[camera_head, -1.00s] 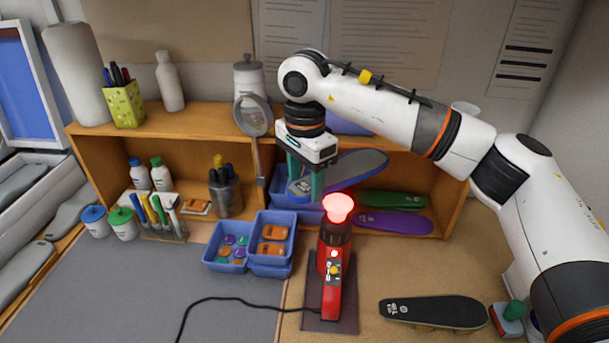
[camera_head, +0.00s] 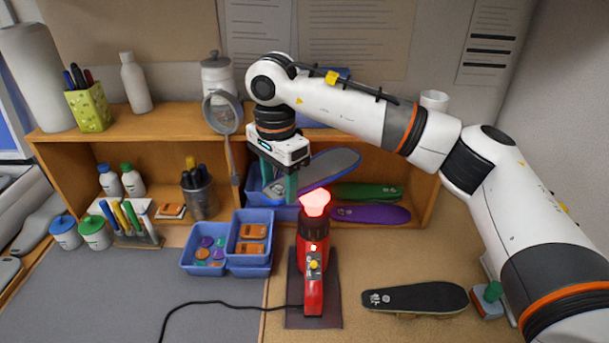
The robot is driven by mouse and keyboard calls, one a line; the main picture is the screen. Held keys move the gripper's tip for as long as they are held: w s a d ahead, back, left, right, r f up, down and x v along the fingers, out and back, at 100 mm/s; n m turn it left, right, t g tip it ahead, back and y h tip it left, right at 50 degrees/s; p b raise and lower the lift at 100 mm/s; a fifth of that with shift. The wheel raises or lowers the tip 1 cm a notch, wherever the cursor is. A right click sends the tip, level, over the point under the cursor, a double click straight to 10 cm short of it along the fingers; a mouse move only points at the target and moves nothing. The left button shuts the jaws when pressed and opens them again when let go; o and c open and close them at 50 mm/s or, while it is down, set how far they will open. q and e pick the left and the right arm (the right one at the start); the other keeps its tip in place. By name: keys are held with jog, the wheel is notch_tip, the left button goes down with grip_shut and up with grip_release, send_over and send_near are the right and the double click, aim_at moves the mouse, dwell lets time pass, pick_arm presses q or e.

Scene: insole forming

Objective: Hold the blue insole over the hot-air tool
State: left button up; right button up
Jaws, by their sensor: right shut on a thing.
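The blue insole (camera_head: 332,167) has a grey top and a blue edge. My right gripper (camera_head: 279,188) points down and is shut on its left end. The insole extends to the right, tilted up, just above the glowing red nozzle of the hot-air tool (camera_head: 311,245). The tool is red and black and stands upright on a dark mat (camera_head: 327,285). I cannot tell the exact gap between insole and nozzle. My left gripper is not in view.
Green (camera_head: 366,191) and purple (camera_head: 371,214) insoles lie in the wooden shelf behind the tool. Blue bins (camera_head: 248,262) stand to its left. A black insole (camera_head: 415,298) lies to its right. A black cable crosses the grey mat (camera_head: 110,305).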

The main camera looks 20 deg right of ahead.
dwell(0.5)
jog(key=s+a+r+p, duration=0.1)
jog(key=s+r+p, duration=0.2)
jog(key=r, duration=0.6)
jog(key=shift+s+a, duration=0.2)
jog(key=shift+s, duration=0.75)
